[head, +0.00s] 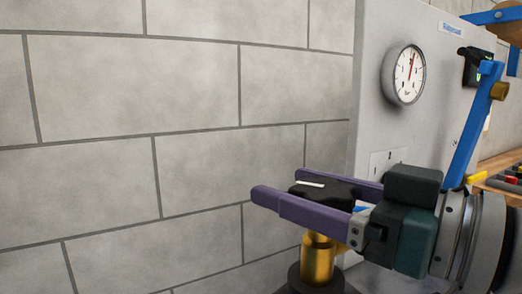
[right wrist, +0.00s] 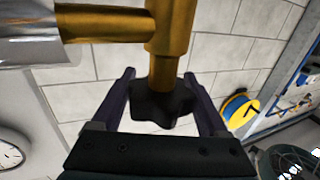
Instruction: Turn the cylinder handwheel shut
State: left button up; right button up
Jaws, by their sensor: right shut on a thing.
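The cylinder handwheel (head: 322,191) is a black lobed knob with a white mark on top. It sits on a brass valve (head: 317,261) above a dark cylinder top. My right gripper (head: 310,200) comes in from the right, its two purple fingers on either side of the handwheel, shut on it. In the right wrist view the handwheel (right wrist: 162,103) lies between the fingers (right wrist: 160,95), under the brass valve body (right wrist: 172,28). My left gripper does not show.
A grey panel with a round gauge (head: 404,75) stands right behind the valve. A blue lever (head: 473,125) is to the right of the gauge. A block wall (head: 150,130) fills the left. A yellow reel (right wrist: 239,108) shows in the right wrist view.

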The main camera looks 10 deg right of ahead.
jog(key=m+t+h+p, duration=0.1)
jog(key=h+p, duration=0.1)
jog(key=m+t+h+p, duration=0.1)
jog(key=m+h+p, duration=0.1)
jog(key=p, duration=0.1)
jog(key=m+t+h+p, duration=0.1)
jog(key=m+h+p, duration=0.1)
jog(key=h+p, duration=0.1)
jog(key=shift+w+d+r+t, duration=0.25)
jog(key=shift+d+r+t, duration=0.05)
jog(key=shift+d, duration=0.05)
jog(key=shift+d+f+m+t+h+p, duration=0.15)
jog(key=shift+m+h+p, duration=0.4)
jog(key=shift+h, duration=0.2)
jog(key=shift+d+f+m+t+h+p, duration=0.15)
jog(key=shift+m+h+p, duration=0.35)
jog(key=shift+h, duration=0.25)
jog(key=o, duration=1.2)
jog(key=shift+o, duration=0.2)
jog(key=s, duration=1)
jog(key=shift+d, duration=0.35)
